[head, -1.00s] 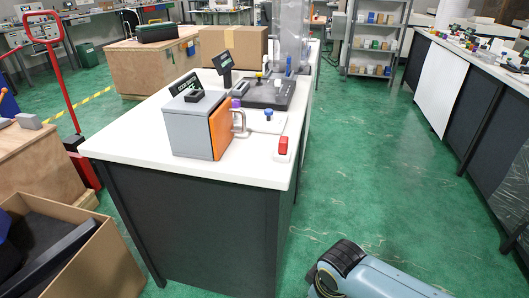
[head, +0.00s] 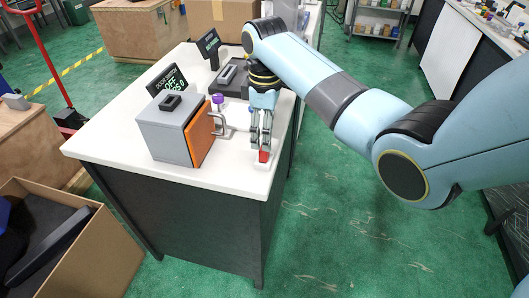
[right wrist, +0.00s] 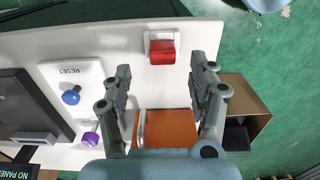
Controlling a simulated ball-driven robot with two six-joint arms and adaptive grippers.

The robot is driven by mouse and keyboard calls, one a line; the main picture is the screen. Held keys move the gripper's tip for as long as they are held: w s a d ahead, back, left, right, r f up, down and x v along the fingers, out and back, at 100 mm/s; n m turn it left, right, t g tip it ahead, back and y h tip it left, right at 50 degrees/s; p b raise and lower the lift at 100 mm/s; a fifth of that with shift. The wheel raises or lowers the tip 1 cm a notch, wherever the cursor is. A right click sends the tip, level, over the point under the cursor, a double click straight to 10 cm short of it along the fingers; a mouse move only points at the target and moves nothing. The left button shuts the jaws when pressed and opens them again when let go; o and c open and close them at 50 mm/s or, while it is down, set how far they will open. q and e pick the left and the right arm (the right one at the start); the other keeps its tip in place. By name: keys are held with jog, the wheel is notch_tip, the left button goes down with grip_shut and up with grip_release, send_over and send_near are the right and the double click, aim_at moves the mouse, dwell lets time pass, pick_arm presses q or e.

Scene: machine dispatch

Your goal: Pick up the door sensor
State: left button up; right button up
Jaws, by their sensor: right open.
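A red block (head: 264,156) on a small white plate (head: 261,165) is at the near right corner of the white-topped bench; no readable label confirms that it is the door sensor. In the right wrist view the red block (right wrist: 162,52) lies between and just beyond my fingertips. My right gripper (head: 260,147) points down over it, open and empty, with fingers spread to either side. Whether a finger touches the block is unclear. The grey box (head: 163,133) with an orange door (head: 201,138) and metal handle stands left of the gripper. My left gripper is not in view.
A purple knob (right wrist: 90,139) and a blue knob (right wrist: 70,97) on a RESET plate are near the gripper. A dark panel (right wrist: 24,103) and small display signs (head: 168,82) stand farther back. An open cardboard box (head: 85,255) is at lower left. The floor right of the bench is clear.

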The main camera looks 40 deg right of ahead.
aim_at(264, 155)
notch_tip(264, 155, down, 5)
jog(key=shift+a+f, duration=0.15)
jog(key=shift+f, duration=0.05)
jog(key=shift+s, duration=0.1)
jog(key=shift+c, duration=0.2)
jog(key=c, duration=1.1)
jog(key=shift+r, duration=0.15)
